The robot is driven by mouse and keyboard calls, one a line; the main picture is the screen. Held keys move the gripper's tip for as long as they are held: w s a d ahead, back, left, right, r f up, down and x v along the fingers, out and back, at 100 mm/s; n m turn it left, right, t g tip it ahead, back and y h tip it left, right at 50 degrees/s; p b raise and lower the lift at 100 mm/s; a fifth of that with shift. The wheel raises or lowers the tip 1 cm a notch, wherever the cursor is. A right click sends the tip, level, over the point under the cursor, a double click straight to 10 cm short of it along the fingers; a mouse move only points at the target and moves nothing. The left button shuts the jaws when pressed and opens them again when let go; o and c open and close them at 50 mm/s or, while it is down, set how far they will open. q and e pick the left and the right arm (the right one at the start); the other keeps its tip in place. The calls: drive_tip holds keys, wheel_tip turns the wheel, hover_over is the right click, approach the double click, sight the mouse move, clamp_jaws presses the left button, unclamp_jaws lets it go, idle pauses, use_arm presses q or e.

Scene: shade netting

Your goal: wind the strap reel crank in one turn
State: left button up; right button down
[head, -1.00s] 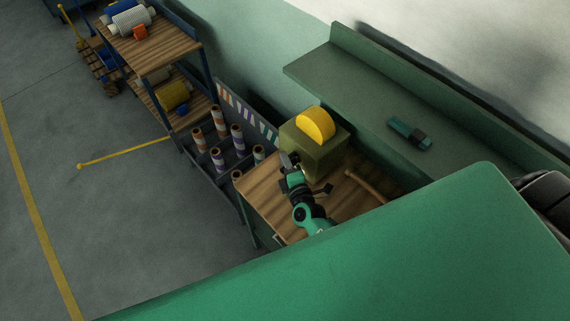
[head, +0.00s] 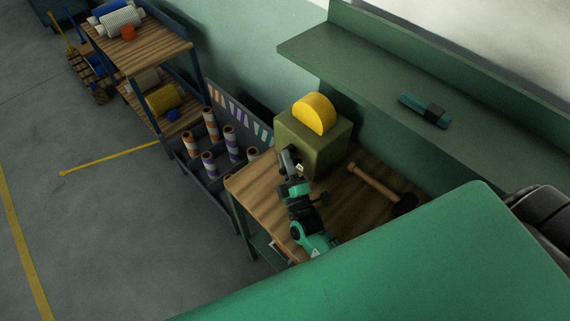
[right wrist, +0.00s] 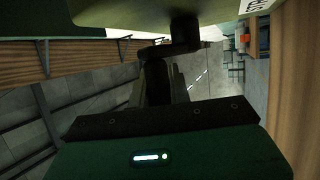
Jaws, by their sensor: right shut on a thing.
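The strap reel is an olive box (head: 326,152) with a yellow half-round reel (head: 314,114) on top, standing on a wooden bench (head: 258,184). Its dark crank (right wrist: 184,32) shows in the right wrist view, with a hub on the olive face and an arm reaching left. My right gripper (head: 291,160) is at the near left face of the box, shut on the crank's handle. The handle is mostly hidden between the dark fingers (right wrist: 165,82). My left gripper is not in view.
A mallet (head: 373,182) lies on the bench right of my right arm. A teal and black item (head: 425,110) lies on the green shelf (head: 350,62) behind. A rack of striped rolls (head: 229,140) stands left of the bench. The floor farther left is largely open.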

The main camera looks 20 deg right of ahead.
drive_tip(key=shift+f, duration=0.15)
drive_tip(key=c, duration=1.3)
unclamp_jaws()
drive_tip(key=shift+s, duration=0.1)
drive_tip(key=shift+s+f+b, duration=0.15)
drive_tip(key=shift+b, duration=0.15)
drive_tip(key=s+a+b, duration=0.1)
drive_tip(key=s+b, duration=0.2)
drive_tip(key=s, duration=0.9)
drive_tip(key=shift+s+b, duration=0.35)
drive_tip(key=shift+b, duration=0.05)
